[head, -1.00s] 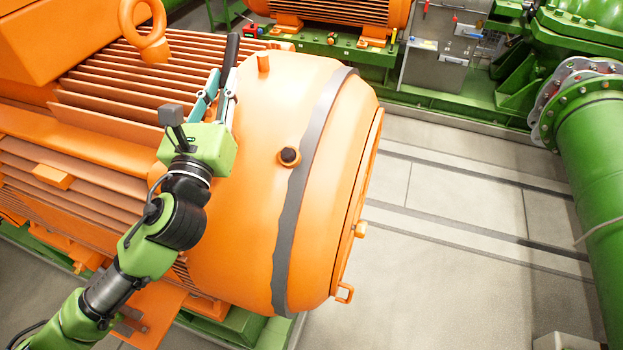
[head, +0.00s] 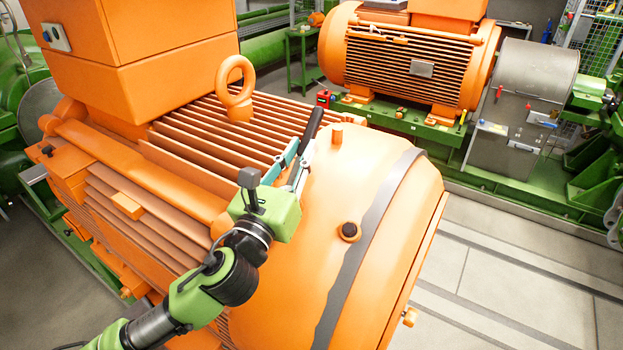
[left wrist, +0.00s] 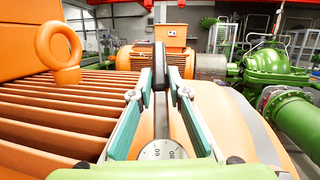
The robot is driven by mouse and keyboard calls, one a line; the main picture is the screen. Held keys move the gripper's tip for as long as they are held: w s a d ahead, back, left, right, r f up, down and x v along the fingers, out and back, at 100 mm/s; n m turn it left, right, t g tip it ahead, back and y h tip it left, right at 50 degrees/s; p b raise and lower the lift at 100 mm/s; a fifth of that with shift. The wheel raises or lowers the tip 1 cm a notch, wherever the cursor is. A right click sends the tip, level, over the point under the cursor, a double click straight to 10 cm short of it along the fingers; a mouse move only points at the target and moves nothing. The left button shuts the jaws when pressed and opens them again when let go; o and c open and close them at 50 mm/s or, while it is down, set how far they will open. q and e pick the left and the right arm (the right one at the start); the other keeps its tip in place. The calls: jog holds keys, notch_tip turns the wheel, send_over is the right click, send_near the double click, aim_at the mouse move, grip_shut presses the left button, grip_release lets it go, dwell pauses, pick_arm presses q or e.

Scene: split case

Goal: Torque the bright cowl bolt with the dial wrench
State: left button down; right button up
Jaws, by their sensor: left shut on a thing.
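My left gripper (head: 297,160) is shut on the dial wrench (head: 314,124), above the orange motor's cowl (head: 395,215). In the left wrist view the wrench's dark handle (left wrist: 159,66) points away between the teal fingers, and its white dial (left wrist: 163,150) sits close to the camera. The wrench's working end is not visible. The cowl carries a dark-headed bolt (head: 349,231) in an orange collar, an orange stud (head: 336,134) near the ribs, and a lighter orange-yellow bolt (head: 409,317) at its end edge. I cannot tell surely which is the bright bolt. The wrench appears apart from all three. My right gripper is not in view.
An orange lifting eye (head: 236,88) stands on the motor's ribbed top, left of my gripper. A second orange motor (head: 410,65) stands behind on a green base. Open floor (head: 500,270) lies to the right.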

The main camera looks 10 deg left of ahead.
aim_at(292, 170)
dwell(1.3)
pick_arm(q)
jog(key=shift+s, duration=0.1)
jog(key=shift+s+r, duration=0.2)
jog(key=shift+r, duration=0.1)
jog(key=shift+w+a+r, duration=0.1)
jog(key=shift+r, duration=0.1)
dwell(0.4)
jog(key=shift+s+a+r, duration=0.1)
jog(key=shift+s+r, duration=0.2)
jog(key=shift+r, duration=0.15)
dwell(1.4)
jog(key=shift+r, duration=0.1)
jog(key=shift+s+a+r+p, duration=0.15)
jog(key=shift+s+r+p, duration=0.2)
jog(key=shift+r+p, duration=0.3)
jog(key=shift+s+a+r+p, duration=0.1)
jog(key=shift+s+r+p, duration=0.25)
jog(key=shift+r+p, duration=0.3)
jog(key=shift+f, duration=0.1)
